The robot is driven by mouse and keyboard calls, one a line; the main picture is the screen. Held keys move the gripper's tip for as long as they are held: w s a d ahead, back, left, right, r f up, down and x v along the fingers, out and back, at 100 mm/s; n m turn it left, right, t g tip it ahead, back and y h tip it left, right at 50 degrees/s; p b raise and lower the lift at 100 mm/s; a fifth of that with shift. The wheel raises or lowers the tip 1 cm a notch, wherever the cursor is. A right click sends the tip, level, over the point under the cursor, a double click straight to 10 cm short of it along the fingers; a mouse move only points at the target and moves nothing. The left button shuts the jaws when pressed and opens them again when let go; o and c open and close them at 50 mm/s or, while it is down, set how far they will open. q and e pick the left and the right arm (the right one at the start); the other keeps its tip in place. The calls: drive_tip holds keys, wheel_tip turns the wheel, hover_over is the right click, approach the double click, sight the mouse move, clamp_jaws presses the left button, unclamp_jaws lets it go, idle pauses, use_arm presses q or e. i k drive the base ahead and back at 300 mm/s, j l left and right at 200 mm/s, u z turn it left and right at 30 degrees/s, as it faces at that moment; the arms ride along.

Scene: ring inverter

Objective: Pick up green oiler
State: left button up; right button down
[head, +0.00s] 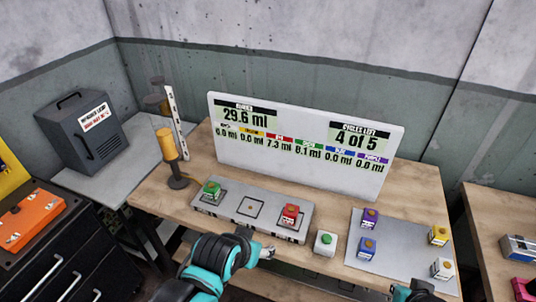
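The green oiler (212,188) is a small block with a green top. It stands upright in the left spot of the grey holder (228,210) on the workbench. My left gripper (268,253) is at the bench's front edge, below and right of the green oiler and apart from it. Its fingers are small and partly hidden by the arm, so I cannot tell whether they are open. My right gripper (418,291) only partly shows at the bottom edge, and its fingers cannot be made out.
A red oiler (290,215) stands right in the holder; its middle spot is empty. A white box with a green button (325,243) stands beside it. The right plate (398,252) bears purple, blue, yellow and white oilers. A display board (300,165) stands behind, a yellow cylinder (165,144) left.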

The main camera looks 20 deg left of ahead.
sight(212, 191)
drive_tip(key=u, duration=1.25)
drive_tip(key=i+j+z, duration=0.6)
drive_tip(key=z, duration=0.2)
drive_tip(key=i+j+z, duration=0.2)
drive_tip(key=j+z, duration=0.2)
drive_tip(key=j, duration=0.2)
